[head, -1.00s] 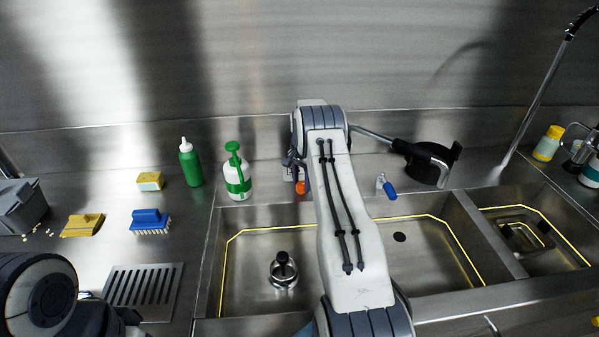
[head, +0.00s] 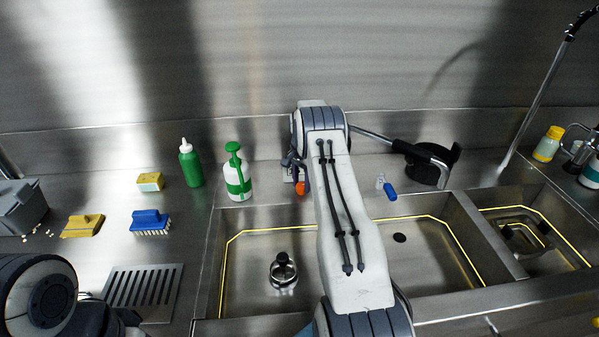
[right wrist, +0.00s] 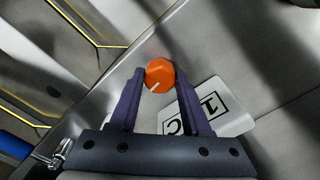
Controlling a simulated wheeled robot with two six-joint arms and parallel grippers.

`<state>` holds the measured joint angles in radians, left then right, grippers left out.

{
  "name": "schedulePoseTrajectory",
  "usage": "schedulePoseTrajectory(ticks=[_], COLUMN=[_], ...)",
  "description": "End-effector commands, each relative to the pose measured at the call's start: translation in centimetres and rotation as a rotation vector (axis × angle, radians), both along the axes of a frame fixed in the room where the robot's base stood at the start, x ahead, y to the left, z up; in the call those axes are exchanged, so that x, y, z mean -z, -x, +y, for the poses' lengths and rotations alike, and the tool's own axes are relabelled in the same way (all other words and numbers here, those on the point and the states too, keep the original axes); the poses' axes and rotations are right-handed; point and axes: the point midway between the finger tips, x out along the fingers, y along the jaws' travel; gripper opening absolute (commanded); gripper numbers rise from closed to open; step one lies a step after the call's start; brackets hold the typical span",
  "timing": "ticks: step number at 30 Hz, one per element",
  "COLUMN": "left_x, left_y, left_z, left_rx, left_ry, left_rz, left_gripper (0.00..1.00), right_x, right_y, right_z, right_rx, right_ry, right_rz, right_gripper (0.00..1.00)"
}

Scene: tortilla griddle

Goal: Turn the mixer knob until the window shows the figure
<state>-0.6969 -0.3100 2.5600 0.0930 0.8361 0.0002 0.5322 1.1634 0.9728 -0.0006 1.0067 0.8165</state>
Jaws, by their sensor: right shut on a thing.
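The orange mixer knob (right wrist: 160,76) sits between the two purple fingertips of my right gripper (right wrist: 155,84) in the right wrist view. The gripper is shut on it. A pale pointer mark shows on the knob's face. A white plate (right wrist: 232,118) beside the knob shows a black-framed "1" and a "C", partly hidden by a finger. In the head view the orange knob (head: 301,188) shows small beside my right arm, behind the sink. My left arm shows only in part at the lower left; its gripper is not in view.
The sink basin (head: 222,270) holds a metal piece with a black knob (head: 283,262). A green-and-white spray bottle (head: 238,180) and a green bottle (head: 190,165) stand left of my right arm. A blue-handled lever (head: 390,191) is to its right.

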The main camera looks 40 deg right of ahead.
Motion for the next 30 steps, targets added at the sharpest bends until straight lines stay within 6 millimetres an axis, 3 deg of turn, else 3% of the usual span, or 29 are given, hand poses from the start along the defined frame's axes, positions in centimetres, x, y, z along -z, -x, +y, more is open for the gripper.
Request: schedulePoseTrajectory(ticks=[6, 7, 19, 30], left_x=[0.0, 0.0, -0.2, -2.0], left_y=[0.0, 0.0, 0.0, 0.0], left_z=[0.0, 0.0, 0.0, 0.0], left_rx=[0.000, 0.000, 0.000, 0.000], left_ry=[0.000, 0.000, 0.000, 0.000], left_rz=[0.000, 0.000, 0.000, 0.000], left_gripper=[0.62, 0.62, 0.62, 0.62], right_x=[-0.1, -0.1, -0.4, -3.3], right_y=[-0.2, -0.2, 0.0, 0.0], right_z=[0.0, 0.0, -0.1, 0.0], right_rx=[-0.001, -0.001, 0.001, 0.000], right_ry=[0.003, 0.003, 0.001, 0.001], right_rz=[-0.007, -0.007, -0.002, -0.002], right_gripper=[0.03, 0.57, 0.57, 0.57])
